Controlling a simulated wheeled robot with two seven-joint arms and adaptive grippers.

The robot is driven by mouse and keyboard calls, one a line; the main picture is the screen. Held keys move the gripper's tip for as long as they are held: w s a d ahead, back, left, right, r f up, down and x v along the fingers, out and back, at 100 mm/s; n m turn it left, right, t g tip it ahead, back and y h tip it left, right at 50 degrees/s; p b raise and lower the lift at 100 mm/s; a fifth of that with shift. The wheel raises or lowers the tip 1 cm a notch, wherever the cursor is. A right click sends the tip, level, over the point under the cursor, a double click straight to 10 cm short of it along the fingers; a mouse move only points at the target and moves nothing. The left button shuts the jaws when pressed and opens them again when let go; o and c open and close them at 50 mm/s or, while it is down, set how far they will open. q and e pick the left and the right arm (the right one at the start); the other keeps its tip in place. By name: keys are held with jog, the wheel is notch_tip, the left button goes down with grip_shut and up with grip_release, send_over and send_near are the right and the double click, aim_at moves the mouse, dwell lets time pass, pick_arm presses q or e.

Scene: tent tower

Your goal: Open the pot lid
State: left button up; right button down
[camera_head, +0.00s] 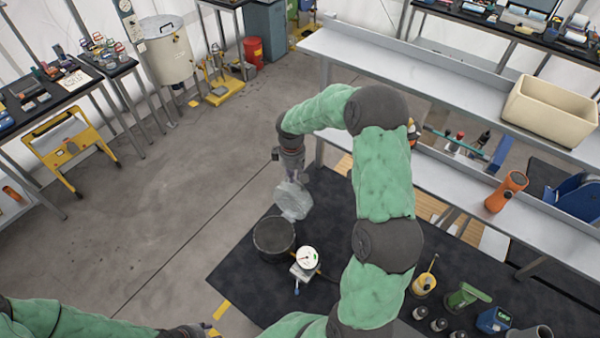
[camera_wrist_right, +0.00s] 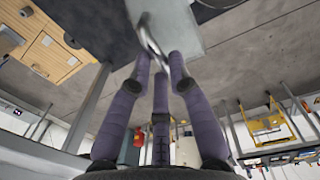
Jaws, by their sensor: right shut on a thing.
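The pot (camera_head: 274,240) is a dark round vessel on the black mat, and its top shows no lid on it. The lid (camera_head: 293,201) is a pale grey disc that hangs tilted below my right gripper (camera_head: 291,178), just beyond the pot in the head view. In the right wrist view the purple fingers of my right gripper (camera_wrist_right: 160,65) close on the lid's curved metal handle (camera_wrist_right: 150,42), with the pale lid (camera_wrist_right: 182,25) behind. My left gripper (camera_head: 200,331) shows only partly at the bottom edge of the head view; its fingers are unclear.
A white dial gauge (camera_head: 307,258) stands right beside the pot. Several small tools and jars stand at the lower right of the black mat (camera_head: 235,282). A long grey bench (camera_head: 430,95) with a cream bin (camera_head: 550,108) runs along the right. The floor left of the mat is clear.

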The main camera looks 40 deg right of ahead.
aim_at(288, 191)
jog(key=a, duration=0.2)
jog(key=s+a+b, duration=0.1)
jog(key=shift+a+r, duration=0.25)
jog(key=shift+a, duration=0.05)
jog(key=c, duration=1.2)
grip_release()
jog(key=shift+o, duration=0.2)
notch_tip(288, 191, up, 12)
jog(key=shift+a, duration=0.25)
